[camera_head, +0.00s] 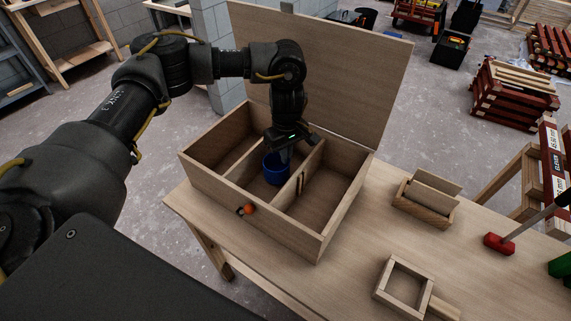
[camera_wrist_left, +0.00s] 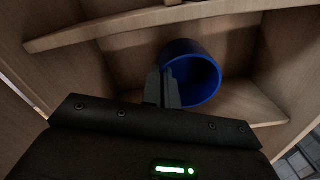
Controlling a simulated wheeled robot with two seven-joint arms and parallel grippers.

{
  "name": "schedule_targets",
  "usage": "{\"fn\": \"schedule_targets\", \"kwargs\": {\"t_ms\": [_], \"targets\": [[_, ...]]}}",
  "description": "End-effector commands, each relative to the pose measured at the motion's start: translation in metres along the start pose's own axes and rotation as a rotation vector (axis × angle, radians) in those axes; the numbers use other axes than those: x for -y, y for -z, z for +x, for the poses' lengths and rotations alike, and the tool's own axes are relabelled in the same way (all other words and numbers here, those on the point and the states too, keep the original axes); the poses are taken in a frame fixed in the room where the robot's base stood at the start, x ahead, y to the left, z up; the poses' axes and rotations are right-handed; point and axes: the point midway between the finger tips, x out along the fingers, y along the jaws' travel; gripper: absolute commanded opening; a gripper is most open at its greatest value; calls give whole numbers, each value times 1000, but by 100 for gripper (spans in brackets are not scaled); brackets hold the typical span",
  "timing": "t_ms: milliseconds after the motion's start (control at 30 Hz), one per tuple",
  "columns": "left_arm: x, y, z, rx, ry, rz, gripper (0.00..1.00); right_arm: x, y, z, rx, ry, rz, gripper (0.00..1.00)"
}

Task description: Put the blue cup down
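The blue cup (camera_head: 276,171) is in the middle compartment of an open wooden box (camera_head: 262,222). It looks upright; I cannot tell whether its base touches the compartment floor. My left gripper (camera_head: 282,154) reaches down into the box from above. In the left wrist view, its two fingers (camera_wrist_left: 163,88) are close together at the left side of the blue cup's rim (camera_wrist_left: 192,78), seemingly with the cup wall between them. The cup's mouth shows open and empty there. My right gripper is not in view.
The box lid (camera_head: 335,75) stands open at the back. Dividers (camera_head: 304,180) flank the cup. An orange knob (camera_head: 249,209) is on the box front. On the table (camera_head: 350,270) are a small wooden box (camera_head: 426,203), a square wooden frame (camera_head: 404,285) and a red-based tool (camera_head: 498,243).

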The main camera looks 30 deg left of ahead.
Motion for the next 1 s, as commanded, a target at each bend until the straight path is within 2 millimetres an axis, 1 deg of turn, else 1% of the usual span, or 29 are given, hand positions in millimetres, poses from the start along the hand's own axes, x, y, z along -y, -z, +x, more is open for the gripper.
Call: {"fn": "schedule_targets", "kwargs": {"t_ms": [67,200,300,400,600,767,800,933,1000], "targets": [[1,0,5,2,2,-1,0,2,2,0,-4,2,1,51],[2,-1,27,3,4,-3,0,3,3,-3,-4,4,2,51],[1,0,37,2,2,-2,0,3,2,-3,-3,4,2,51],[2,0,42,1,2,-2,0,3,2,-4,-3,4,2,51],[1,0,41,0,1,-2,0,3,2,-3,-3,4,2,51],[1,0,46,0,1,-2,0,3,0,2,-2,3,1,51],[1,1,45,0,1,-2,6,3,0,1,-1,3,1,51],[2,1,44,0,1,-2,23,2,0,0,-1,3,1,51],[2,1,44,0,1,-2,23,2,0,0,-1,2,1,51]]}}
